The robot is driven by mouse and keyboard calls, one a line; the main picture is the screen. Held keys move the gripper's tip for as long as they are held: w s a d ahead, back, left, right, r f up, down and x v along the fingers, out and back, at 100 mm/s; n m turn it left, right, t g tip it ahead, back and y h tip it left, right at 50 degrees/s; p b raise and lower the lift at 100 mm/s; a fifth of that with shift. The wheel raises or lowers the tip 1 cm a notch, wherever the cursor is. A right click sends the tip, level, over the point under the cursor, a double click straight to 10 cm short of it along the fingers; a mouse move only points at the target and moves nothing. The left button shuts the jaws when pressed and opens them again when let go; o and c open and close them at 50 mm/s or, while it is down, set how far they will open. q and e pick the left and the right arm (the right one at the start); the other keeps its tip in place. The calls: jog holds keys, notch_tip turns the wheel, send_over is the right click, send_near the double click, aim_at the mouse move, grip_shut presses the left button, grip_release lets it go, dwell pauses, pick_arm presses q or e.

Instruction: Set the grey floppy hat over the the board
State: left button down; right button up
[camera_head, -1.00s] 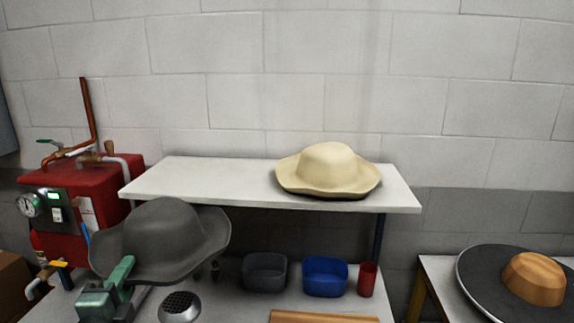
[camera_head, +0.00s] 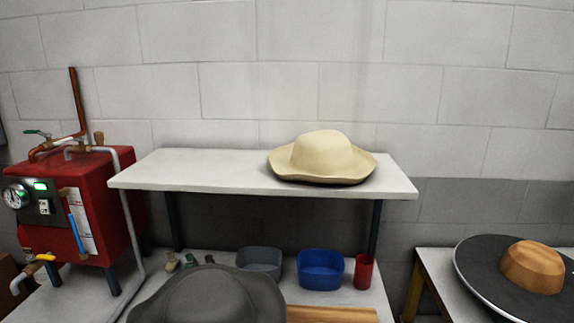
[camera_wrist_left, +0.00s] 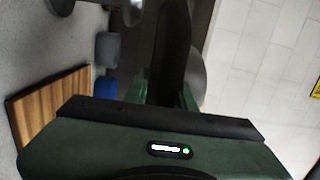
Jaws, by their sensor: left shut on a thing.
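The grey floppy hat (camera_head: 212,296) is at the bottom of the head view, cut off by the lower edge. It covers part of the worktable. My left gripper (camera_wrist_left: 168,92) shows only in the wrist view, with its green fingers shut on the hat, whose dark brim (camera_wrist_left: 172,50) is seen nearly edge-on. The wooden board (camera_head: 330,314) lies to the right of the hat, mostly below the head view's edge. In the left wrist view the striped board (camera_wrist_left: 42,110) is at the left, apart from the hat. My right gripper is not in view.
A white shelf (camera_head: 200,170) with a cream hat (camera_head: 322,158) stands above the table's back. A grey bin (camera_head: 260,262), blue bin (camera_head: 320,270) and red cup (camera_head: 364,272) stand behind the board.

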pick_arm(q)
jog(key=s+f, duration=0.2)
jog(key=s, duration=0.2)
jog(key=shift+n+y, duration=0.3)
jog(key=shift+y, duration=0.3)
jog(key=w+a+r+b, duration=0.1)
jog(key=w+a, duration=0.1)
jog(key=w, duration=0.1)
jog(key=w+a+r, duration=0.1)
jog(key=w+a, duration=0.2)
jog(key=w, duration=0.1)
jog(key=w+a+r+b, duration=0.1)
jog(key=w+a+r, duration=0.1)
jog(key=w+a, duration=0.1)
jog(key=shift+w+a+b, duration=0.15)
jog(key=shift+w+b, duration=0.2)
jog(key=shift+w, duration=0.2)
jog(key=w+a+r+y+b, duration=0.1)
jog(key=w+a+r, duration=0.3)
jog(key=w, duration=0.1)
jog(key=shift+a+n, duration=0.25)
jog(key=shift+n, duration=0.05)
jog(key=shift+g, duration=0.3)
notch_tip(320, 180, down, 20)
jog(key=b, duration=0.3)
jog(key=shift+r+b, duration=0.25)
jog(key=shift+b, duration=0.05)
jog(key=c, duration=1.2)
grip_release()
jog(key=shift+o, duration=0.2)
